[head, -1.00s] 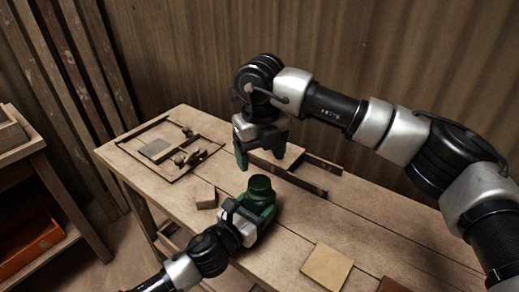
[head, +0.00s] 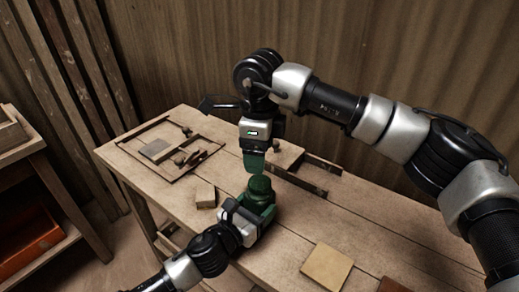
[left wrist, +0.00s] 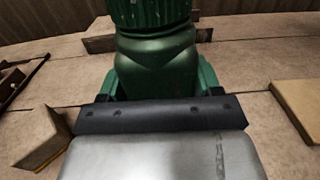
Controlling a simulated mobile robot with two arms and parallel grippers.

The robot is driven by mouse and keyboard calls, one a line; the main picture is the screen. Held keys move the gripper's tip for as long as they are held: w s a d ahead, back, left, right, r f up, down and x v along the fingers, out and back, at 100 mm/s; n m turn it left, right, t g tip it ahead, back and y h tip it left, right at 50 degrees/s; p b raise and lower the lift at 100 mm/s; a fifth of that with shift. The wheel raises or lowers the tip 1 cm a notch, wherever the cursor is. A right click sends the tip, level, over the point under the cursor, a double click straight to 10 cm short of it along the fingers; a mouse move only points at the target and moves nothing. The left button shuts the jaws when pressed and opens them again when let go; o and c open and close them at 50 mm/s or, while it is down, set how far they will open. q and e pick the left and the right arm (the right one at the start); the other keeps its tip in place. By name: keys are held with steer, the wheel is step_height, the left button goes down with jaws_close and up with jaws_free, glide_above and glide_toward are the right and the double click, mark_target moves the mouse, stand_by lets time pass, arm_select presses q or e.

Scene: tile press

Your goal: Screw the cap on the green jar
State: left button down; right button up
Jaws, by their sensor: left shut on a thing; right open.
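The green jar (head: 262,204) stands upright on the workbench. It also fills the top middle of the left wrist view (left wrist: 155,65). A ribbed green cap (left wrist: 150,12) sits on its mouth and shows as the dark green top in the head view (head: 260,186); how tightly it sits I cannot tell. My left gripper (head: 254,214) is shut around the jar's body, with a green finger on each side. My right gripper (head: 253,163) is open and points down just above the cap, its fingers seen nearly edge-on. I see no contact with the cap.
A small wooden block (head: 205,194) lies left of the jar. A flat square tile (head: 327,266) lies at the right front. A wooden frame with small parts (head: 170,148) is at the back left. Bare bench lies between the jar and the tile.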

mark_target(260, 182)
steer(key=shift+f, duration=3.95)
steer(key=c, duration=0.9)
steer(key=o, duration=1)
steer(key=shift+o, duration=0.2)
step_height(260, 182, up, 12)
